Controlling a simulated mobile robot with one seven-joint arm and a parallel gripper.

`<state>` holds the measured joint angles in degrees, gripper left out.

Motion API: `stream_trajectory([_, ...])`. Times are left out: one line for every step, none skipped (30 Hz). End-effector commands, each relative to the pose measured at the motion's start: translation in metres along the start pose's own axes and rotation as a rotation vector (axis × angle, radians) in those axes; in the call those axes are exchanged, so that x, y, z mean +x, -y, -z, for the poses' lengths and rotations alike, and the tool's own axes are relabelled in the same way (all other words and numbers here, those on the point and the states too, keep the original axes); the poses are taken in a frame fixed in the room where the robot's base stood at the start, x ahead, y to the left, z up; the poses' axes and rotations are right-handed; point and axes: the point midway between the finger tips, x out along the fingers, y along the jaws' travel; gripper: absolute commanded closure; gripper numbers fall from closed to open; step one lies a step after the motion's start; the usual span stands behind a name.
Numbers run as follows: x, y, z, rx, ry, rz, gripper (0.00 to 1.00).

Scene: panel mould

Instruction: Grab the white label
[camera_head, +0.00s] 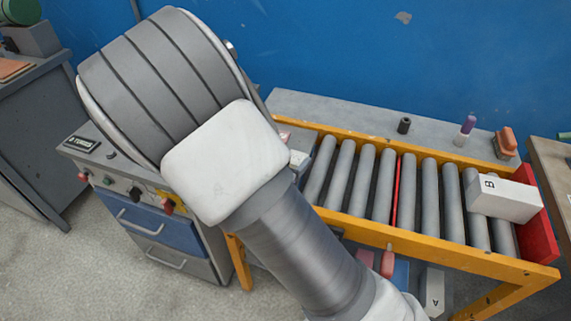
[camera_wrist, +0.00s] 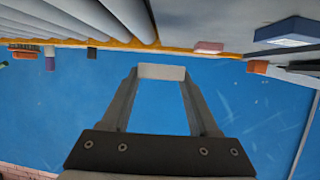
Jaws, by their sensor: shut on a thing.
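The white label (camera_wrist: 161,71) shows in the wrist view as a pale, narrow piece spanning the gap between my fingertips. My gripper (camera_wrist: 161,78) is shut on it, one finger at each end. The blue wall lies behind it in that view, and the label looks clear of other things. In the head view my arm fills the middle left and hides my gripper and the label.
A roller conveyor (camera_head: 383,187) with yellow rails carries a white box marked B (camera_head: 503,199) near a red end plate (camera_head: 537,226). A black cylinder (camera_head: 404,125), a purple-topped bottle (camera_head: 466,128) and an orange-topped item (camera_head: 505,143) stand behind. A control cabinet (camera_head: 165,227) stands left.

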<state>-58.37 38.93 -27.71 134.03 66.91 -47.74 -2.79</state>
Motion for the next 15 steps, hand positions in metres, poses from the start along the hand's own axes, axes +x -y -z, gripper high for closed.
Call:
stream_trajectory([-0.002,-0.013,0.009,0.003,0.000,-0.003,0.92])
stream_trajectory([-0.003,-0.019,0.013,0.003,0.000,-0.003,0.92])
stream_trajectory([-0.004,-0.028,0.018,0.003,0.000,-0.003,0.92])
stream_trajectory([-0.005,-0.034,0.021,0.004,-0.001,-0.003,0.92])
stream_trajectory([-0.006,-0.040,0.025,0.003,0.000,-0.002,0.92])
stream_trajectory([-0.007,-0.048,0.030,0.004,0.000,-0.002,0.92])
stream_trajectory([-0.008,-0.054,0.033,0.004,0.001,-0.003,0.92])
stream_trajectory([-0.009,-0.059,0.036,0.005,0.000,-0.002,0.92])
stream_trajectory([-0.009,-0.067,0.041,0.004,0.000,-0.003,0.92])
stream_trajectory([-0.010,-0.073,0.044,0.005,0.000,-0.003,0.92])
stream_trajectory([-0.012,-0.075,0.047,-0.001,-0.001,-0.001,0.92])
stream_trajectory([-0.012,-0.075,0.050,-0.004,-0.003,-0.002,0.92])
stream_trajectory([-0.012,-0.076,0.050,-0.006,-0.003,-0.004,0.92])
stream_trajectory([-0.012,-0.078,0.051,-0.005,-0.004,-0.004,0.92])
stream_trajectory([-0.012,-0.079,0.052,-0.006,-0.005,-0.004,0.92])
